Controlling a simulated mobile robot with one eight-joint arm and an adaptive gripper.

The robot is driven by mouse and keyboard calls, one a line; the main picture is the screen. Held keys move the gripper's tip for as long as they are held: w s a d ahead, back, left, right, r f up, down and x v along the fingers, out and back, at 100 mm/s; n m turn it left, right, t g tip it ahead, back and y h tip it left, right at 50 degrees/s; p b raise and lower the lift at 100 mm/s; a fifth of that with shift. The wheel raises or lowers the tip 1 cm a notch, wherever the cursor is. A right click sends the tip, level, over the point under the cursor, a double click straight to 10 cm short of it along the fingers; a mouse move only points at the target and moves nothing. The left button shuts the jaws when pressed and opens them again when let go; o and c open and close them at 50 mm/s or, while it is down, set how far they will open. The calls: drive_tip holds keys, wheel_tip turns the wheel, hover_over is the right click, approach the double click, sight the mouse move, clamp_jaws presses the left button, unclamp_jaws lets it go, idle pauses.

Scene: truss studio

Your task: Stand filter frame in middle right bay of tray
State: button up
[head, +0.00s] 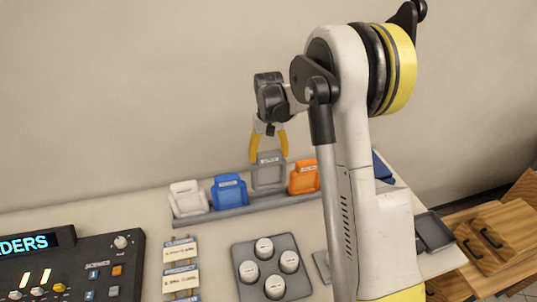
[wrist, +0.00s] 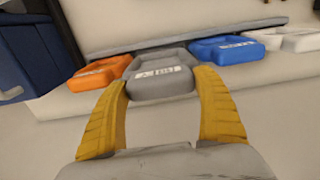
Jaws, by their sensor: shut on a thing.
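A grey filter frame (head: 268,176) with a white label is between the yellow fingertips of my gripper (head: 269,146). In the wrist view the grey frame (wrist: 163,82) shows between both fingers (wrist: 163,88), which are shut on its sides. It is upright over the long grey tray (head: 245,207), in the place between the blue and orange frames. Its top stands higher than its neighbours. I cannot tell whether its lower edge touches the tray. The tray's edge (wrist: 165,44) also shows in the wrist view.
A white frame (head: 188,197), a blue frame (head: 230,192) and an orange frame (head: 304,178) stand close by in the tray. In front are a grey plate with round white-topped pieces (head: 242,288), labelled strips (head: 181,267) and a black control panel (head: 75,265).

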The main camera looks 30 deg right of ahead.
sight(268, 169)
drive_tip(key=shift+w+f+b, duration=0.1)
drive_tip(key=shift+f+b, duration=1.95)
drive_tip(key=shift+f, duration=1.55)
drive_tip(key=o, duration=1.4)
drive_tip(key=shift+r, duration=0.15)
wheel_tip(268, 169, up, 12)
drive_tip(key=shift+f, duration=0.1)
